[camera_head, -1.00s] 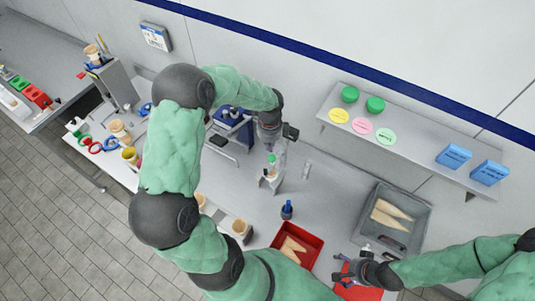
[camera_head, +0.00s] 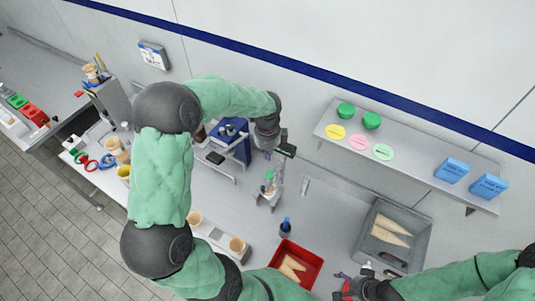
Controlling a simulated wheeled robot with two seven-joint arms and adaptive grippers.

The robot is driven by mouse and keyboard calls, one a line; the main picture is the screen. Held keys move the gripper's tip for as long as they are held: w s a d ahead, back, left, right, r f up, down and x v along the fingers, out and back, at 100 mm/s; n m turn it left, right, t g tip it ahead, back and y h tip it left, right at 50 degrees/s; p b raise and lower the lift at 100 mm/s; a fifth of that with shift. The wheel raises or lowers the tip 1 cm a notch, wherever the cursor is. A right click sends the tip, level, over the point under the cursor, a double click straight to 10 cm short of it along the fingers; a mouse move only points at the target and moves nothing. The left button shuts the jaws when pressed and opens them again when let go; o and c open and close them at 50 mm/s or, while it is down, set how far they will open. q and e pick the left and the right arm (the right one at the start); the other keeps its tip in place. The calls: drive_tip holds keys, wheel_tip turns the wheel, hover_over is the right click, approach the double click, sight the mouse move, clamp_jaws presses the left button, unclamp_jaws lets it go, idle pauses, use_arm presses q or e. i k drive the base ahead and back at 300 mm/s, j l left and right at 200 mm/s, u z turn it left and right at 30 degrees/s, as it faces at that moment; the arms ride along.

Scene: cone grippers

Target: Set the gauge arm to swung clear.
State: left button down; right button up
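A small pale stand (camera_head: 268,197) with a green-topped upright part (camera_head: 269,177) stands in the middle of the bench. It looks like the gauge, but I cannot make out its arm or which way that is set. My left gripper (camera_head: 270,153) points down just behind and above this stand. It seems apart from the green top. Its fingers are too small and blurred to show whether they are open or shut. My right gripper (camera_head: 346,285) is low in the picture, right of the red tray, partly cut off by the lower edge. Its finger state is unclear.
A red tray (camera_head: 316,262) and a grey tray (camera_head: 423,240) hold pale cones. A blue bottle (camera_head: 285,228) stands before the stand. A blue machine (camera_head: 240,150) is at its left. A wall shelf (camera_head: 410,158) carries green lids and blue boxes. Bench right of the stand is clear.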

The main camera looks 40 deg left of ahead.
sight(263, 189)
drive_tip(key=k, duration=1)
